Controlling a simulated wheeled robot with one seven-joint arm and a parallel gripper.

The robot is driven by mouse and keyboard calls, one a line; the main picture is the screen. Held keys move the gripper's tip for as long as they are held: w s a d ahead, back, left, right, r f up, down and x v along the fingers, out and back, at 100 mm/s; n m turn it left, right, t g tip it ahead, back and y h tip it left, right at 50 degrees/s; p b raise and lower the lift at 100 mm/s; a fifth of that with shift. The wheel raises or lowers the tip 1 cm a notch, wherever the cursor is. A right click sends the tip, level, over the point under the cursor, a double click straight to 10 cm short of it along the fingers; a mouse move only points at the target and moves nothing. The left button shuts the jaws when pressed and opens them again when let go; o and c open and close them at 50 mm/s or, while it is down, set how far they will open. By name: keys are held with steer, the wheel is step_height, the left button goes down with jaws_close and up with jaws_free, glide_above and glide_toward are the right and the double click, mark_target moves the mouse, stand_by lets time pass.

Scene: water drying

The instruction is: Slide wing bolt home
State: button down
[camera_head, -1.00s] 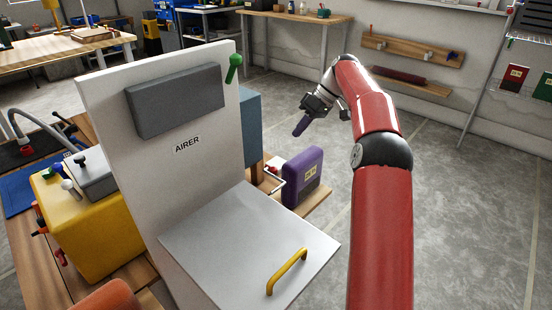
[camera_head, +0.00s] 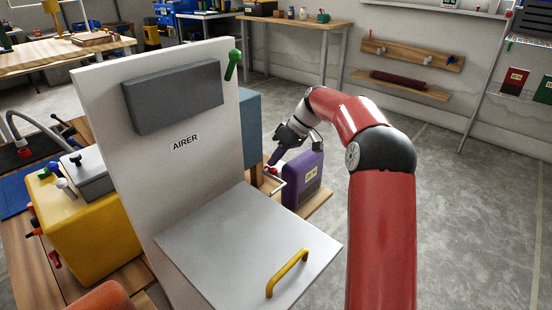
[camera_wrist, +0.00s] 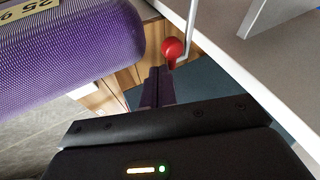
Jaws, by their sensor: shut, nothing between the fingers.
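My gripper (camera_head: 276,159) is shut and empty beside the purple container, at the right side of the airer. Its purple fingers (camera_wrist: 158,88) point toward a red ball knob (camera_wrist: 173,51) on a bent metal rod (camera_wrist: 191,22) in the wrist view. The fingertips appear just short of the knob; I cannot tell whether they touch it. The knob also shows small in the head view (camera_head: 272,170), partly behind the fingers. The airer (camera_head: 185,170) is a white upright panel with a grey block and a flat shelf. I cannot tell which part is the wing bolt.
The purple container (camera_head: 302,182) stands close to my gripper and fills the upper left of the wrist view (camera_wrist: 65,45). A green-knobbed lever (camera_head: 232,65) is at the panel's top edge. The shelf has a yellow handle (camera_head: 288,272). The floor to the right is clear.

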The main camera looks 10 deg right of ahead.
steer(key=shift+s+a+b, duration=0.6)
steer(key=shift+s+a, duration=0.25)
steer(key=shift+a, duration=0.3)
steer(key=shift+s+a+b, duration=0.6)
steer(key=shift+s+a, duration=0.2)
steer(key=shift+a, duration=0.3)
